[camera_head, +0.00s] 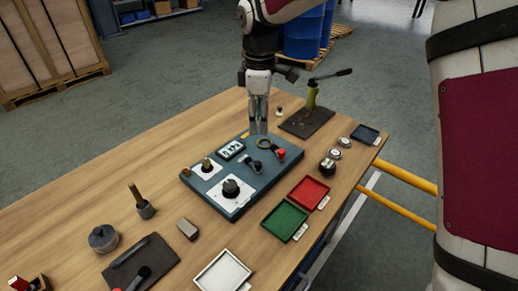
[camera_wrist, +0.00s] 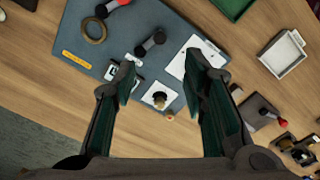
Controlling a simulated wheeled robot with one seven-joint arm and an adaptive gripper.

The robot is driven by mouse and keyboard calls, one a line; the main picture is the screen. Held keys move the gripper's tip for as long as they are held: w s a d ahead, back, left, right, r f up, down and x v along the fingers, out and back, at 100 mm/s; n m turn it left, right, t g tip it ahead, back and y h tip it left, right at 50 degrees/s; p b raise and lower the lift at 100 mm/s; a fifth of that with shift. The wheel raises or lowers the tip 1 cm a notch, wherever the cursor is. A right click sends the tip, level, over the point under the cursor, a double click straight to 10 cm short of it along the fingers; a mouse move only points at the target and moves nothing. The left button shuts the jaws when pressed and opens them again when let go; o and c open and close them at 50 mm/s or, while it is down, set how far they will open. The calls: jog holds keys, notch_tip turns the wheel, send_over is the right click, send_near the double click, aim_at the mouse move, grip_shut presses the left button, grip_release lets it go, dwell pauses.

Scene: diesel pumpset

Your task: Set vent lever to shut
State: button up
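A blue-grey control panel (camera_head: 225,206) lies on the wooden table and carries two small levers. One lever has a red end (camera_head: 280,154) and also shows at the top of the wrist view (camera_wrist: 118,4). The other is a black lever (camera_head: 254,167), lying tilted near the panel's middle; it also shows in the wrist view (camera_wrist: 151,43). I cannot read which one is the vent lever. My gripper (camera_head: 258,128) points down over the panel's back edge. In the wrist view its fingers (camera_wrist: 165,95) are wide apart with nothing held between them.
The panel also bears a ring (camera_wrist: 94,28), a brass knob (camera_wrist: 160,98), a black knob (camera_head: 231,187) and a small display (camera_head: 231,150). Green (camera_head: 284,221) and red (camera_head: 308,192) trays lie to its right. A hand pump (camera_head: 312,97) stands behind.

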aim_at(258, 163)
jog(key=f, duration=0.4)
jog(key=f+p, duration=0.1)
jog(key=f, duration=0.9)
jog(key=shift+w+a+f+p, duration=0.1)
jog(key=shift+a+f+p, duration=0.15)
jog(key=shift+a+p, duration=0.05)
grip_shut()
